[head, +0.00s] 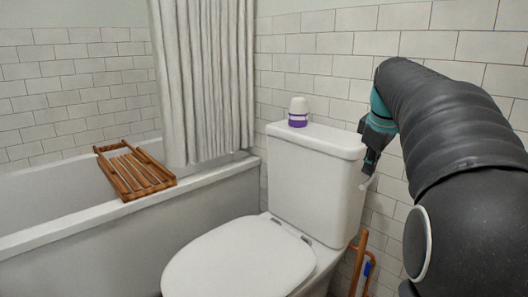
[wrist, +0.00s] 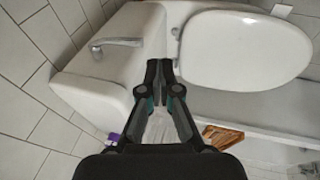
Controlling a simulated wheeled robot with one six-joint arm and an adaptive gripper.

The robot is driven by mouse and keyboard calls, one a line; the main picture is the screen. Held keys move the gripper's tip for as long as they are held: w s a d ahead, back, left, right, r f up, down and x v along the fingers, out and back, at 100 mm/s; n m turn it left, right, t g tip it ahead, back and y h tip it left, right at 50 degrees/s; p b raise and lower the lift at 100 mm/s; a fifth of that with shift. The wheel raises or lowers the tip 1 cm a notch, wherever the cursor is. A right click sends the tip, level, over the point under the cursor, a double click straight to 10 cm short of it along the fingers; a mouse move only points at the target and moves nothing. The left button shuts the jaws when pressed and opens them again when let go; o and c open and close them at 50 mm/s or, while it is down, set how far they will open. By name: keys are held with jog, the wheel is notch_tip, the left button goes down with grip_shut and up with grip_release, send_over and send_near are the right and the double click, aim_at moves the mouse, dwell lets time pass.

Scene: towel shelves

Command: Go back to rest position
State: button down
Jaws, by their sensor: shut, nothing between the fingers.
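My gripper (head: 371,158) hangs at the right end of the toilet tank (head: 315,141) in the head view, pointing down. In the wrist view my gripper (wrist: 159,70) has its dark fingertips together with nothing between them. The white toilet (head: 240,258) has its lid down. The flush lever (head: 368,183) is on the tank's right side, just below the fingertips in the head view. The lever (wrist: 118,44) shows in the wrist view apart from the fingers, to their upper left.
A white and purple bottle (head: 298,112) stands on the tank lid. A wooden rack (head: 137,170) lies across the bathtub rim (head: 75,226) by a grey curtain (head: 205,80). A copper-coloured stand (head: 357,262) is right of the toilet. The tiled wall (head: 330,50) is behind the tank.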

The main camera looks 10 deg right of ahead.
jog(key=s+a+f+m, duration=0.4)
jog(key=f+m, duration=0.3)
jog(key=f, duration=0.1)
jog(key=s+a+f+t+p, duration=0.1)
jog(key=s+a+f+p, duration=0.1)
jog(key=s+a, duration=0.7)
jog(key=s+a+f+y+p, duration=0.1)
jog(key=s+a+f+p, duration=0.1)
jog(key=s+a, duration=0.7)
jog(key=shift+s+a+f+n+t, duration=0.2)
jog(key=shift+a+f+n+t, duration=0.1)
jog(key=shift+a+f+t, duration=0.1)
dwell(4.0)
